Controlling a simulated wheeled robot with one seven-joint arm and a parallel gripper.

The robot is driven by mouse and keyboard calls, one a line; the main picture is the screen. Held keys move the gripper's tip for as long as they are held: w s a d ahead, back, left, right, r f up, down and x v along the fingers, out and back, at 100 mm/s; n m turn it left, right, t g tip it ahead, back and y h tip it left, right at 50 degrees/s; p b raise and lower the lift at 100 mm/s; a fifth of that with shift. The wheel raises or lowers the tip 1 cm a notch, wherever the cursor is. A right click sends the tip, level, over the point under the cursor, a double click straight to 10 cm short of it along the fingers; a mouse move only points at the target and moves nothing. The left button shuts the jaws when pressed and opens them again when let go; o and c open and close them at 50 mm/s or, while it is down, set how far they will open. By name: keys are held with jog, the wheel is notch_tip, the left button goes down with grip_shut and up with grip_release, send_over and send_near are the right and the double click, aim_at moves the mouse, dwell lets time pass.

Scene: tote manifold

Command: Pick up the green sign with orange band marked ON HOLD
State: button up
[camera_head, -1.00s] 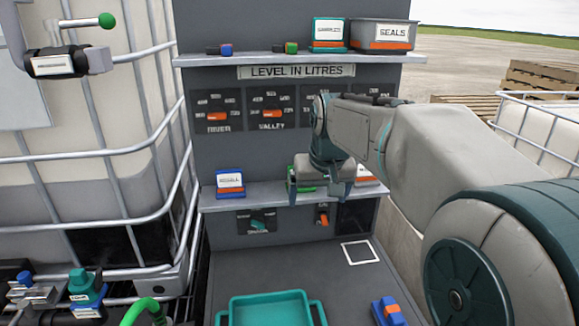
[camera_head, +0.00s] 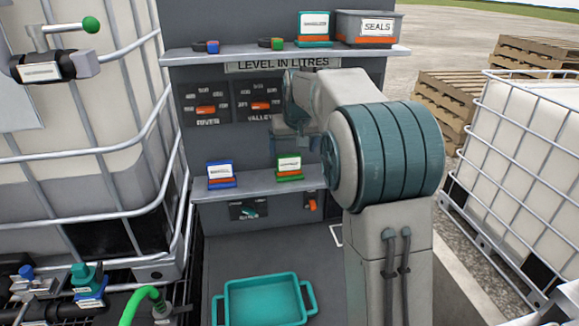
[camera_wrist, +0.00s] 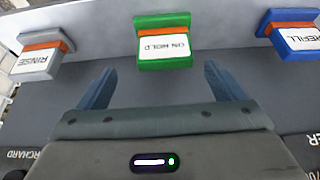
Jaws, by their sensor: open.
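The green sign with an orange band and a white ON HOLD label (camera_wrist: 164,42) stands at the top middle of the wrist view, its text upside down there. It also shows in the head view on the lower shelf (camera_head: 289,168), upright. My gripper (camera_wrist: 158,76) is open and empty. Its two fingers are spread to either side of the sign's line, with the sign beyond the tips and apart from them. In the head view my gripper (camera_head: 290,130) is above the sign, partly hidden by my arm.
A blue REFILL sign (camera_wrist: 294,34) and a grey RINSE sign (camera_wrist: 45,52) flank the green one with gaps between. The lower shelf (camera_head: 257,190) carries them; the upper shelf (camera_head: 340,52) overhangs. A teal tray (camera_head: 265,300) lies below. A caged tank (camera_head: 520,150) stands at right.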

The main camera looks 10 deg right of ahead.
aim_at(289, 156)
jog(key=shift+a+p+x, duration=0.15)
jog(key=shift+p+x, duration=0.4)
jog(key=shift+x, duration=1)
jog(key=shift+a+p+x, duration=0.15)
jog(key=shift+p+x, duration=0.35)
jog(key=shift+x, duration=1.05)
jog(key=shift+s, duration=0.15)
jog(key=c, duration=1.1)
